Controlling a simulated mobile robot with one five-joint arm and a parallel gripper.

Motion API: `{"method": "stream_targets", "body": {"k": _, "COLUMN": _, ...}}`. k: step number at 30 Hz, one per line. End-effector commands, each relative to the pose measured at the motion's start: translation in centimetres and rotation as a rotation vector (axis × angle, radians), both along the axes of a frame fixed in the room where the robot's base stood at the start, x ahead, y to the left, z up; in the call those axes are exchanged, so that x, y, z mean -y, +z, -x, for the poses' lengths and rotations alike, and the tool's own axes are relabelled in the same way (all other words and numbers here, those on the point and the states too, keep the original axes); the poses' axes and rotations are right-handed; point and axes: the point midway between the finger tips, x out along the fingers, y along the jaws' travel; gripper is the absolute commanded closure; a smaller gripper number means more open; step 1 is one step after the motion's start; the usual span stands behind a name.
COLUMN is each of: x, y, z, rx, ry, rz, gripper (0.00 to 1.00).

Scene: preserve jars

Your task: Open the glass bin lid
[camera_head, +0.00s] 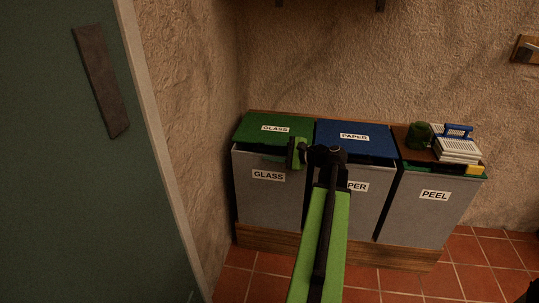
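The glass bin (268,197) is a grey box with a "GLASS" label, at the left of a row of bins. Its green lid (257,136) also carries a "GLASS" label and lies shut, flat on top. My gripper (295,153) is at the front right edge of the green lid. My arm comes up from the bottom of the picture and its wrist covers part of the paper bin. The fingers are small and dark here; I cannot tell whether they are apart or touching the lid.
The paper bin (372,203) with a blue lid (352,146) stands in the middle. The peel bin (424,216) at the right bears a green jar (419,136) and a white stack with a blue handle (458,144). A teal door (70,190) is at the left. Tiled floor lies in front.

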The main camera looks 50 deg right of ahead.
Motion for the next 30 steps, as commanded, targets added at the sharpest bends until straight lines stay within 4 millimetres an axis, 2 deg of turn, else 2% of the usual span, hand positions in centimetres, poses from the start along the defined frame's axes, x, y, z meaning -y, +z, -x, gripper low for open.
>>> {"method": "stream_targets", "body": {"k": 8, "x": -0.06, "y": 0.0, "z": -0.17, "rx": 0.0, "ry": 0.0, "rz": 0.0, "gripper": 0.65}}
{"method": "stream_targets", "body": {"k": 16, "x": -0.09, "y": -0.01, "z": -0.18, "rx": 0.0, "ry": 0.001, "rz": 0.0, "gripper": 1.0}}
{"method": "stream_targets", "body": {"k": 30, "x": -0.16, "y": -0.04, "z": -0.16, "rx": -0.001, "ry": 0.002, "rz": 0.0, "gripper": 1.0}}
